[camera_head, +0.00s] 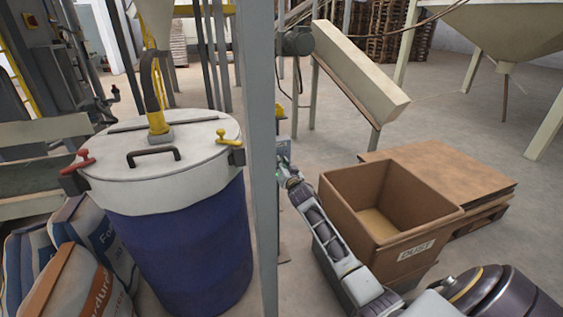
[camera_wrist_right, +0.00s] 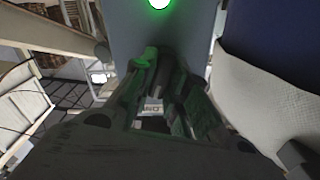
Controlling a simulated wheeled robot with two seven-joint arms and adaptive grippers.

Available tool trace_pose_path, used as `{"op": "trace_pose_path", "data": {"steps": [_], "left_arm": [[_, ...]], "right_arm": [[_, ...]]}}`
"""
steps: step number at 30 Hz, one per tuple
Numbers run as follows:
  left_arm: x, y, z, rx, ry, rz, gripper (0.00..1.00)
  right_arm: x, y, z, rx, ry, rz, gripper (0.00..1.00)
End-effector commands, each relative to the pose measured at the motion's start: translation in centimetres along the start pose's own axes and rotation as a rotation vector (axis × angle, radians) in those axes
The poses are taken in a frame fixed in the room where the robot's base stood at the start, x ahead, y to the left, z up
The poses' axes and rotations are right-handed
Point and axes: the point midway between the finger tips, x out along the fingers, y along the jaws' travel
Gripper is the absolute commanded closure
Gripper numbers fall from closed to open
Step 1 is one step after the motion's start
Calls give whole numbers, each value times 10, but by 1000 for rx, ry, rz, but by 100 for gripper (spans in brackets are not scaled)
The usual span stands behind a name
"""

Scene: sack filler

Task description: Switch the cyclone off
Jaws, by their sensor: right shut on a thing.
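The cyclone's control box (camera_head: 281,146) is a small grey panel, mostly hidden behind the grey post in the head view. In the right wrist view its grey face (camera_wrist_right: 125,25) fills the top middle, with a lit green lamp (camera_wrist_right: 158,4) at the top edge. My right gripper (camera_wrist_right: 165,68) is against this face, its fingers closed on a dark switch knob (camera_wrist_right: 163,56) below the lamp. The knob's exact position is hard to make out. In the head view the right gripper (camera_head: 284,168) shows small beside the post. My left gripper is out of view.
A grey post (camera_head: 262,160) stands close left of my right arm. A blue drum (camera_head: 190,245) with a white clamped lid (camera_head: 195,150) is left of it. An open dust box (camera_head: 345,205) stands right of the arm, near wooden boards (camera_head: 465,175). Sacks (camera_head: 75,265) lie at lower left.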

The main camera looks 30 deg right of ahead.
Motion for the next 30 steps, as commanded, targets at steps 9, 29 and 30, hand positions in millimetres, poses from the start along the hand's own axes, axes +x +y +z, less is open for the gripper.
{"op": "trace_pose_path", "data": {"steps": [9,29,30], "left_arm": [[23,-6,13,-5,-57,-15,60],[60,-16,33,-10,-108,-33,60],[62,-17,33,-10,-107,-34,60]], "right_arm": [[0,-1,-1,-263,-4,2,100],[0,-3,2,-855,-3,0,100],[0,-3,2,-883,-3,0,100]]}}
